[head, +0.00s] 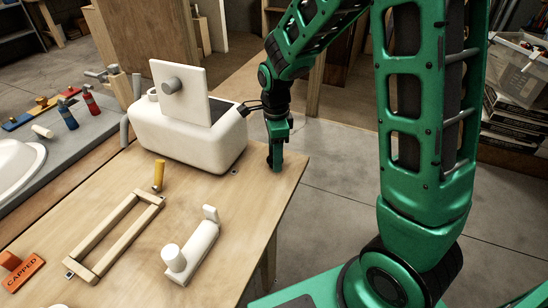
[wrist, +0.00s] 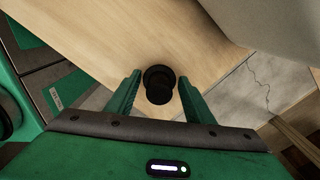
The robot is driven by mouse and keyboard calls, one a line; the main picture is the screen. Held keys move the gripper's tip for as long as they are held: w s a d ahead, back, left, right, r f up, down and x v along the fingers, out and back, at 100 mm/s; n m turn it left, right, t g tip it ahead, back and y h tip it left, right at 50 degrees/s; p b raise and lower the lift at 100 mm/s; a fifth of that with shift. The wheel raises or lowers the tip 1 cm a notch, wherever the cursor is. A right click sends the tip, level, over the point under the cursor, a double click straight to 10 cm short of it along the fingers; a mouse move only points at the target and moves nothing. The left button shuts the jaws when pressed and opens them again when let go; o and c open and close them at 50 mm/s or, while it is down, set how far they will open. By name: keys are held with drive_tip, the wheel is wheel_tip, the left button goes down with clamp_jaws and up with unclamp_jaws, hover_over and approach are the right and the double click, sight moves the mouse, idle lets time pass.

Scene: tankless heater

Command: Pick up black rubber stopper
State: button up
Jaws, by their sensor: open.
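The black rubber stopper (wrist: 159,84) stands on the wooden table near its edge, seen from above in the wrist view. It sits between the two open fingers of my gripper (wrist: 159,90), near the fingertips, with a small gap showing on each side. In the head view my gripper (head: 276,160) points down at the table's far right corner, beside the white heater unit. The stopper is mostly hidden behind the fingers there, and I cannot make it out clearly.
The white heater unit (head: 188,135) stands close to the left of my gripper. The wooden table (head: 215,195) also holds a wooden frame (head: 115,235), a yellow peg (head: 158,175), a white fitting (head: 192,252) and an orange "CAPPED" block (head: 22,272). The table edge drops to concrete floor.

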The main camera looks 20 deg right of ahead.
clamp_jaws()
